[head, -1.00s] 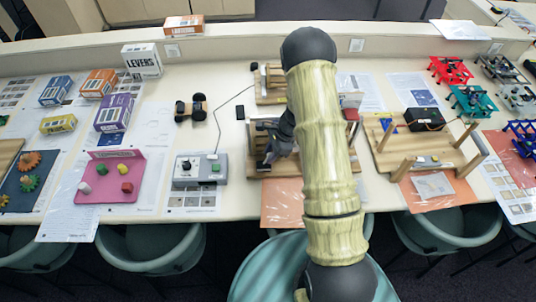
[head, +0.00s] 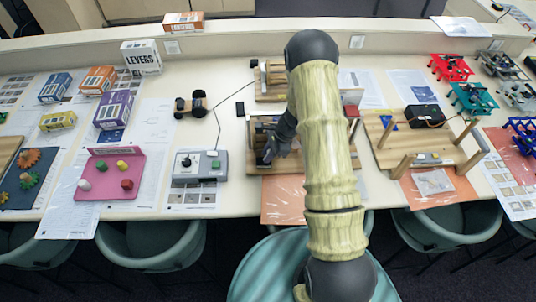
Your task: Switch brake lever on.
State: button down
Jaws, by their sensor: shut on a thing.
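My gripper (head: 270,152) is at a wooden rig (head: 280,168) in the middle of the table, just left of my arm. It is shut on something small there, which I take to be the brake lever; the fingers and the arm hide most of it. I cannot make out the lever's own shape or position.
A pink board (head: 108,190) with coloured pegs lies further left. Several boxes, such as a purple one (head: 113,110), stand behind it. A wooden board with posts (head: 440,157) is right of my arm. Teal chairs (head: 150,245) line the front edge.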

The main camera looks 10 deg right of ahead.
jog(key=shift+d+f+b, duration=0.1)
jog(key=shift+d+b, duration=0.15)
jog(key=shift+b, duration=0.3)
jog(key=c, duration=1.6)
grip_release()
jog(key=shift+d+y, duration=0.1)
jog(key=shift+y, duration=0.2)
jog(key=b+v, duration=0.4)
jog(key=v, duration=1.3)
jog(key=shift+s+d, duration=0.1)
jog(key=shift+s, duration=0.05)
